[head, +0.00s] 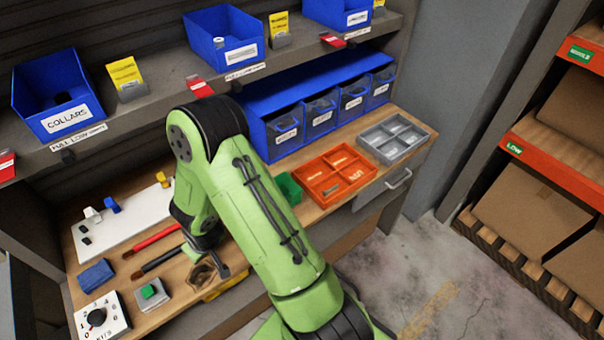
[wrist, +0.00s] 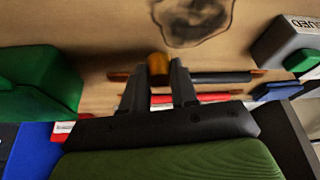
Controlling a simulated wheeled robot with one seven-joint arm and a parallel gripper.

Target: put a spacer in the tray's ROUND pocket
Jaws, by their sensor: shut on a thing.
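My gripper (wrist: 158,82) is shut on a small brass-coloured cylinder, a spacer (wrist: 158,66), held between its fingertips in the wrist view. In the head view my gripper (head: 218,270) hangs low over the front of the wooden bench, mostly hidden by my arm; the spacer cannot be made out there. An orange tray (head: 335,153) with several pockets lies on the bench to the right of my arm. A small dark piece lies in one of its front pockets. Its pocket labels are too small to read surely. A grey divided tray (head: 417,133) stands farther right.
A green bin (head: 290,188) stands between my arm and the orange tray. Blue drawers (head: 283,137) stand behind. Red and dark tools (head: 152,240), a blue block (head: 95,277) and a dial box (head: 101,317) lie left. A dark ring stain (wrist: 195,18) marks the bench.

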